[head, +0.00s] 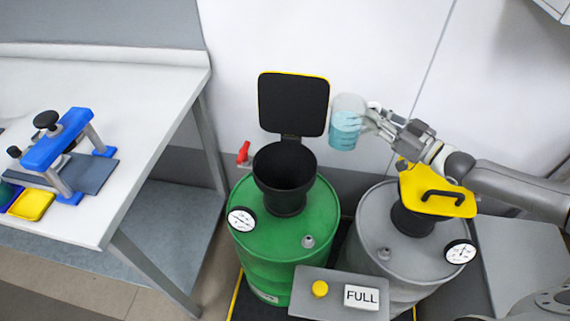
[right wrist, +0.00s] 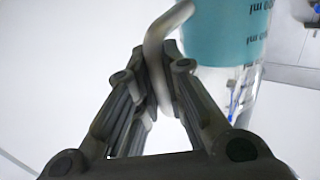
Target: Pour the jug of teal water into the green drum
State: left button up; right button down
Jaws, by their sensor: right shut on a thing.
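A clear jug (head: 347,124) holding teal water is up in the air to the right of the green drum's raised lid (head: 293,104). It looks close to upright. My right gripper (head: 372,121) is shut on the jug's handle; the handle (right wrist: 160,62) between the fingers also shows in the right wrist view. The green drum (head: 285,237) stands below and to the left of the jug. Its black funnel (head: 284,176) is open at the top, with the lid standing up behind it. My left gripper is not in view.
A grey drum (head: 378,232) with a yellow lid (head: 437,192) stands to the right, under my right arm. A panel with a yellow button (head: 320,289) and a FULL sign (head: 361,297) is in front. A table (head: 150,110) with a blue press (head: 58,142) is at the left.

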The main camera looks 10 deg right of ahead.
aim_at(361, 128)
jog(key=shift+a+r, duration=0.1)
dwell(0.3)
jog(key=a+n+g+h+p, duration=0.1)
jog(key=a+p, duration=0.1)
jog(key=p, duration=0.2)
jog(key=a+n+g+h+p, duration=0.1)
jog(key=n+p, duration=0.1)
jog(key=p, duration=0.2)
jog(key=a+f+n+h+p, duration=0.1)
jog(key=a+n+p, duration=0.1)
jog(key=p, duration=0.2)
jog(key=shift+a+g, duration=0.35)
jog(key=shift+g, duration=0.05)
jog(key=shift+f+n+h, duration=0.15)
jog(key=shift+n+h, duration=0.15)
jog(key=p, duration=0.2)
jog(key=shift+w+a+n+p, duration=0.1)
jog(key=shift+a+n+p, duration=0.2)
jog(key=shift+p, duration=0.1)
jog(key=shift+a+r+h+p, duration=0.3)
jog(key=shift+h+p, duration=0.1)
jog(key=shift+p, duration=0.25)
jog(key=shift+f+n+p, duration=0.15)
jog(key=shift+n+p, duration=0.25)
jog(key=shift+p, duration=0.1)
